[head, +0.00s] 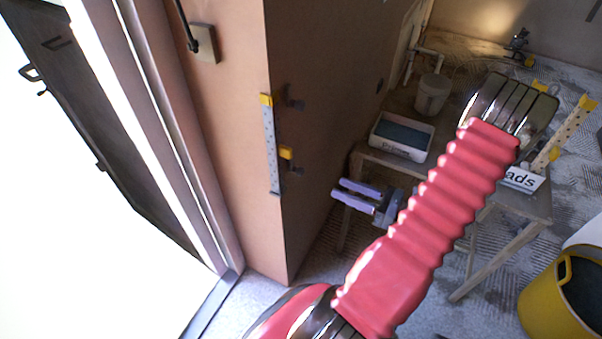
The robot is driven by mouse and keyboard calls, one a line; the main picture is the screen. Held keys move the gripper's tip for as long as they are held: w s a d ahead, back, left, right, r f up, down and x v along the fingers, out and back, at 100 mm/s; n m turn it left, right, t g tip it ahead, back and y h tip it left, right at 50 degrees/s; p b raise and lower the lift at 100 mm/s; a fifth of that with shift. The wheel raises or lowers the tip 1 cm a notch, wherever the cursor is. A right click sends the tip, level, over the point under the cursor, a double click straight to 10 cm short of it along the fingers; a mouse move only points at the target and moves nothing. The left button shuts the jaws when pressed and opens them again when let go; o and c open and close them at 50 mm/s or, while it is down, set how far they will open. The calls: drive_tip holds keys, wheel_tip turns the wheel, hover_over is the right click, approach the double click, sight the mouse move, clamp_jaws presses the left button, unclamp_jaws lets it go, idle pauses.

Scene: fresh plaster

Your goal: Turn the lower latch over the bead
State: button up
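The bead (271,150), a grey perforated strip, stands upright along the wall's outside corner. The upper latch (266,99) is yellow and lies across the bead's top end. The lower latch (286,153) is yellow and sits to the right of the bead, on the shaded wall face, not across the strip. Dark clamp bodies sit by both latches, the lower one (293,169) just under the lower latch. My gripper (338,189) is right of and below the lower latch, apart from it. Its two purple-topped fingers point left, with a gap and nothing seen between them.
Behind my gripper is a bench (533,207) with a labelled white tray (416,152) and a bucket (433,96). A yellow tub (540,300) stands at lower right. Another perforated strip (570,130) leans at right. A bright doorway opens at left.

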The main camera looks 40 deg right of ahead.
sight(303, 173)
drive_tip(key=shift+w, duration=0.1)
drive_tip(key=shift+x, duration=6.85)
drive_tip(key=shift+a, duration=0.15)
drive_tip(key=shift+c, duration=0.2)
